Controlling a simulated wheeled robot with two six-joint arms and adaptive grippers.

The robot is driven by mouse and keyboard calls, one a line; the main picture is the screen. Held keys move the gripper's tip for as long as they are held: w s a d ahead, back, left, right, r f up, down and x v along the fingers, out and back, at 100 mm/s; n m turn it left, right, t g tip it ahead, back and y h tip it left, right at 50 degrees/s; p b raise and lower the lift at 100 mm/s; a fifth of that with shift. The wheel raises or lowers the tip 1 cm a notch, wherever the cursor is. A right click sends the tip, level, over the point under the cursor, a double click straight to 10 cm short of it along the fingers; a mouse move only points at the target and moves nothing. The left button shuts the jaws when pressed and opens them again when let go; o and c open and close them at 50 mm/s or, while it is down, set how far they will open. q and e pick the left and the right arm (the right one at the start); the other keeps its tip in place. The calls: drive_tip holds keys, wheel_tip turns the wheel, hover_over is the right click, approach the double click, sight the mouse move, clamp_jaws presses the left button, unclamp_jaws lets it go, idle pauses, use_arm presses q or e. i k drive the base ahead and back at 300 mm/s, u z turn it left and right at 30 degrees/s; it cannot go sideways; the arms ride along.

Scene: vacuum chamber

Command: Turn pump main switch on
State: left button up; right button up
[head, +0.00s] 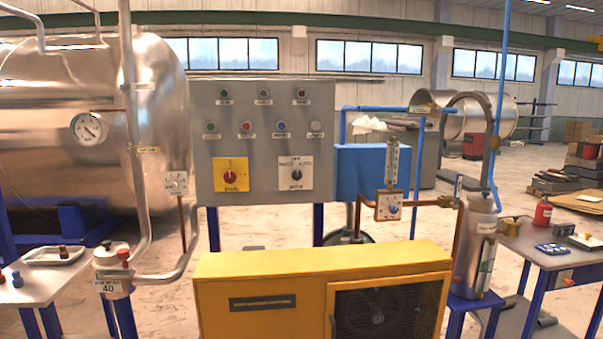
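A grey control panel (264,104) stands upright in the middle of the head view. A yellow plate (218,168) with a red rotary knob (230,175) is at its lower left; the small label under the knob is hard to read. To its right is a white plate (285,165) with a black rotary selector (296,176), marked with several positions including what looks like OFF and AUTO. I cannot tell for certain which is the pump main switch. Neither of my grippers is in view, and nothing covers the panel's front.
Several indicators and buttons, including a red one (246,127), sit above the switches. A yellow machine housing (290,265) with a fan grille stands low before the panel. A steel tank (60,130) and pipes flank the left; a blue box (372,172) and silver canister (468,262) are right.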

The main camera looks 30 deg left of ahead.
sight(230, 176)
drive_tip(key=z, duration=0.25)
drive_tip(key=i, duration=1.35)
drive_tip(key=u, duration=0.7)
drive_tip(key=i, duration=0.8)
drive_tip(key=u, duration=0.9)
